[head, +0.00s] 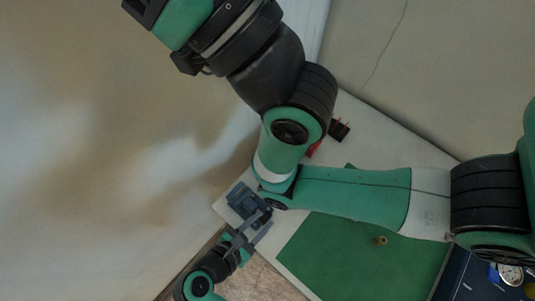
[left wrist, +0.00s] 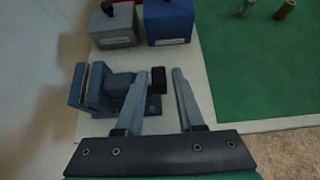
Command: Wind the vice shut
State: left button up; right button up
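The blue-grey vice (head: 243,198) stands at the left corner of the pale table in the head view. In the left wrist view the vice (left wrist: 100,92) shows with its jaws to the left and a black knob (left wrist: 158,80) at its right end. My left gripper (head: 258,228) is close to the vice's near side. In the left wrist view its two fingers (left wrist: 159,77) are apart, with the knob between their tips; a gap shows on the right side, and contact on the left is unclear. My right gripper does not show.
A grey box (left wrist: 113,26) and a blue box (left wrist: 169,22) with black knobs stand behind the vice. A green mat (head: 350,262) carries a small brass piece (head: 380,240). A blue case with a gauge (head: 510,275) is at the lower right. My arm covers much of the table.

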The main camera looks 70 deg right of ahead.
pick_arm(q)
jog(key=p+v, duration=0.1)
jog(key=v, duration=0.6)
jog(key=shift+a+r, duration=0.2)
